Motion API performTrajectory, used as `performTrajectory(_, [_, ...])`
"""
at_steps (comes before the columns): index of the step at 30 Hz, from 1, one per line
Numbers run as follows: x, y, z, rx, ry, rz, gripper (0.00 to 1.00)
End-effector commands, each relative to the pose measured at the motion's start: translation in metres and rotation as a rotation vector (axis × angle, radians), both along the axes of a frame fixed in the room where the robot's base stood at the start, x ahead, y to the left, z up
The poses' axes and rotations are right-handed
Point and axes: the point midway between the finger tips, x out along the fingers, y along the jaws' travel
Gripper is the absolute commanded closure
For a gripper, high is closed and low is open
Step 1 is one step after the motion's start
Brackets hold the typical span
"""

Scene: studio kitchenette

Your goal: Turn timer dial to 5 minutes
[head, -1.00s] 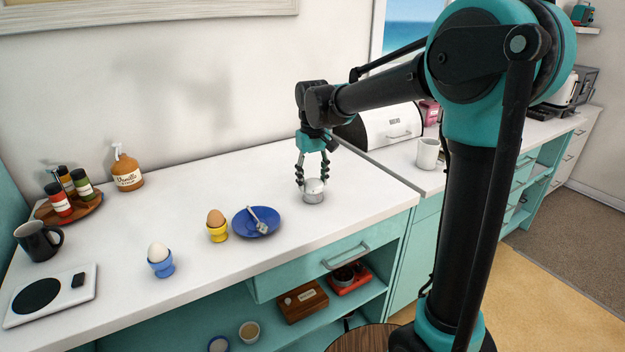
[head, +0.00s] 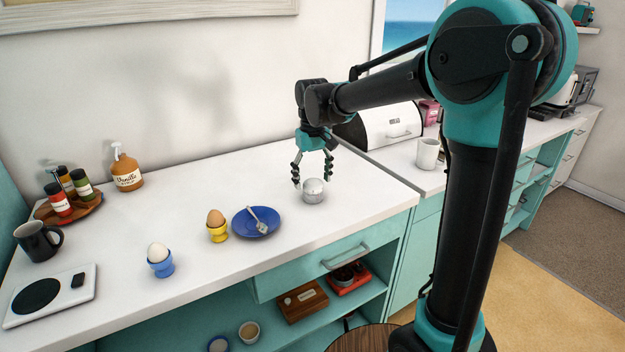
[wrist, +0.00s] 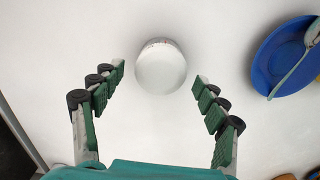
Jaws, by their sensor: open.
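The timer (head: 313,191) is a small round silver-white dome standing on the white counter, right of the blue plate. In the wrist view the timer (wrist: 161,68) is seen from above, with faint marks along its far edge; I cannot read its setting. My gripper (head: 312,182) points down over the timer, fingers spread and empty. In the wrist view my gripper (wrist: 158,84) has one finger on each side of the timer, with gaps between the fingers and the dome.
A blue plate (head: 245,228) with a spoon (head: 259,214) lies left of the timer. Brown egg in yellow cup (head: 217,232) and white egg in blue cup (head: 162,266) stand further left. A white bread bin (head: 378,126) and mug (head: 427,153) are behind right. Counter around the timer is clear.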

Motion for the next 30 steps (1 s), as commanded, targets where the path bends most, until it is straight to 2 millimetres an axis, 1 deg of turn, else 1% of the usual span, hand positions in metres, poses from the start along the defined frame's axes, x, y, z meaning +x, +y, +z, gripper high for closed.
performTrajectory(5, [0.0,0.0,0.026,0.0,0.0,0.0,0.27])
performTrajectory(12, [0.0,0.0,0.075,0.0,0.0,0.0,0.27])
performTrajectory(15, [0.0,0.0,0.092,0.0,0.0,0.0,0.27])
performTrajectory(18, [0.0,0.0,0.104,0.0,0.0,0.0,0.27])
performTrajectory(24, [0.0,0.0,0.116,0.0,0.0,0.0,0.27])
performTrajectory(30, [0.0,0.0,0.116,0.0,0.0,0.0,0.27])
